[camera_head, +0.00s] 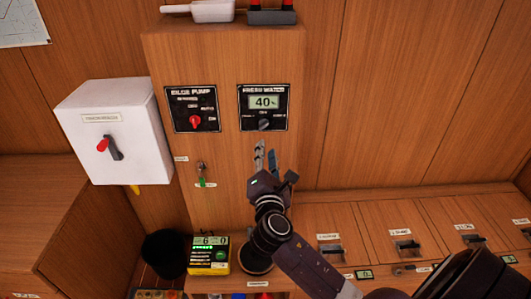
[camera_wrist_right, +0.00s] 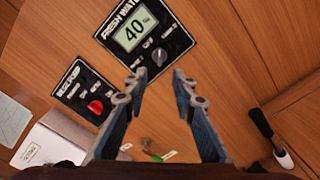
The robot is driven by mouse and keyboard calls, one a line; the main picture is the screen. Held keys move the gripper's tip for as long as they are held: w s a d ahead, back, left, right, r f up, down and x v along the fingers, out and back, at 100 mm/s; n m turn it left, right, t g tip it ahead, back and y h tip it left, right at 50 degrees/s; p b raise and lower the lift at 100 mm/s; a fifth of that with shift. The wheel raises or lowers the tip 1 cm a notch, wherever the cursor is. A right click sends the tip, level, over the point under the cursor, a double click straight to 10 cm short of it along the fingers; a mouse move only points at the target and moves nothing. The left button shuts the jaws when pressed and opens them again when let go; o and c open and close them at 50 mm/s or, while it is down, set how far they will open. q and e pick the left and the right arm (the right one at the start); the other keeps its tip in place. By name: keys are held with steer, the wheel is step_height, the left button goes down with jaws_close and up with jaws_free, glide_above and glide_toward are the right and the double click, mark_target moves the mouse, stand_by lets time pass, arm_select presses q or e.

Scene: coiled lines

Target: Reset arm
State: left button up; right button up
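My right gripper (camera_head: 265,152) is raised in front of the wooden column, its fingertips just below the fresh water panel (camera_head: 263,107). In the right wrist view its two fingers (camera_wrist_right: 157,82) stand apart with nothing between them. The panel's display reads 40, and its dark knob (camera_wrist_right: 159,56) lies just beyond the fingertips, apart from them as far as I can tell. My right arm comes in from the lower right. My left gripper is not in view.
The bilge pump panel (camera_head: 192,109) with a red knob is left of the fresh water panel. A white switch box (camera_head: 103,130) hangs farther left. A yellow-black meter (camera_head: 208,255) and a black bin (camera_head: 165,250) stand below. Latched lockers (camera_head: 405,246) line the right.

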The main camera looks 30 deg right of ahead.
step_height(320, 180, down, 21)
steer(key=a+m+g+y, duration=0.2)
steer(key=g+y, duration=0.1)
steer(key=s+a+f+m+g+y, duration=0.2)
steer(key=s+f, duration=0.4)
steer(key=f, duration=0.5)
steer(key=s+a+f+m+g+y, duration=0.1)
steer(key=s+a+f+m+g, duration=0.15)
steer(key=s+f, duration=0.7)
steer(key=s+a+f+m+g+y, duration=0.1)
steer(key=s+a+f+m+g, duration=0.1)
steer(key=s+f+m, duration=0.2)
steer(key=s+a+f+m+g+y, duration=0.1)
steer(key=s+a+f+m+g, duration=0.1)
steer(key=s+f, duration=0.9)
steer(key=s+a+f+m+g+y, duration=0.1)
steer(key=s+f+m, duration=0.4)
steer(key=s, duration=1.4)
step_height(320, 180, down, 3)
steer(key=shift+s+a+m+g, duration=0.35)
steer(key=shift+a+g, duration=0.15)
steer(key=shift+g, duration=0.45)
